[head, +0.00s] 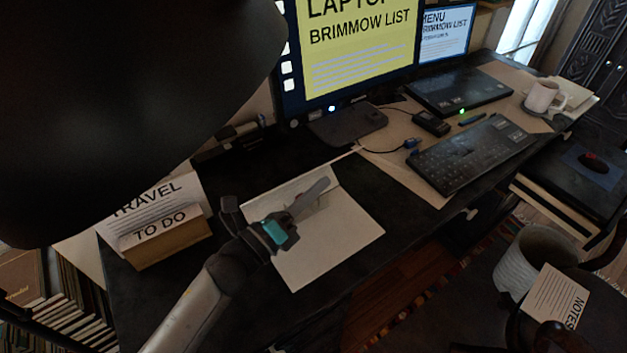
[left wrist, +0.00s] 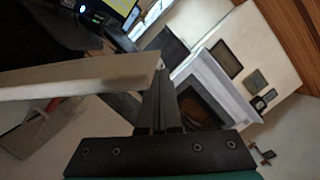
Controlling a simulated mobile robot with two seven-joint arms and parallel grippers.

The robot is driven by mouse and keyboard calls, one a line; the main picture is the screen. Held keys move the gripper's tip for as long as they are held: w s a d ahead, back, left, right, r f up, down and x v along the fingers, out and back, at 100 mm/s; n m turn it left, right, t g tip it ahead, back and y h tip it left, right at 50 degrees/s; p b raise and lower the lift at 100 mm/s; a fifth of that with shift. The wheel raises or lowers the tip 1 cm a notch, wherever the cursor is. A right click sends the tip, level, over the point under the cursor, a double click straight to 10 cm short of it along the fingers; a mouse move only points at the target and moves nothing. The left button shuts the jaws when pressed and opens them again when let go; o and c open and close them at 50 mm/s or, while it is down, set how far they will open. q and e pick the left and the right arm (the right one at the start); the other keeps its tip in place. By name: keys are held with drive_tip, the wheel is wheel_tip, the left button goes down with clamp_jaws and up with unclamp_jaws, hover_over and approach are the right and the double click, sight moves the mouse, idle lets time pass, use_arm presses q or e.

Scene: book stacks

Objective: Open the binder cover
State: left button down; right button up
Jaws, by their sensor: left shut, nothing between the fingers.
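The binder (head: 345,235) lies on the dark desk, a pale, flat, roughly rectangular shape in the head view. My left gripper (head: 315,197) reaches in from the lower left and covers part of it. Its fingers are closed together with nothing between them. In the left wrist view, the shut fingers (left wrist: 163,105) are beside a pale board seen edge-on (left wrist: 75,78), which looks like the binder's cover. I cannot tell whether they touch it. A paler area and a small red item show below that board. My right gripper is not in view.
A box with "TO DO" and "TRAVEL" papers (head: 165,235) stands left of the binder. A keyboard (head: 475,153), a laptop (head: 458,92) and a mug (head: 541,97) are to the right. A monitor (head: 355,50) stands behind. A large dark shape blocks the upper left.

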use_arm(q)
drive_tip(key=w+a+r+n+p, duration=0.1)
drive_tip(key=w, duration=0.1)
drive_tip(key=w+a+r+n+y+p, duration=0.1)
drive_tip(key=n+p, duration=0.1)
drive_tip(key=w+a+n+p, duration=0.1)
drive_tip(key=w+a, duration=0.1)
drive_tip(key=shift+w+r+y, duration=0.3)
drive_tip(key=shift+w+r, duration=0.05)
drive_tip(key=shift+r, duration=0.05)
drive_tip(key=shift+w+a+f+n+p, duration=0.1)
drive_tip(key=shift+w+a+n+p, duration=0.3)
drive_tip(key=shift+n, duration=0.2)
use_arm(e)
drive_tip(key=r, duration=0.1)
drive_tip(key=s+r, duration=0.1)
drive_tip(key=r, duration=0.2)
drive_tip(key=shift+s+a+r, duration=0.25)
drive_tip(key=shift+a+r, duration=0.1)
use_arm(q)
drive_tip(key=shift+s+d, duration=0.1)
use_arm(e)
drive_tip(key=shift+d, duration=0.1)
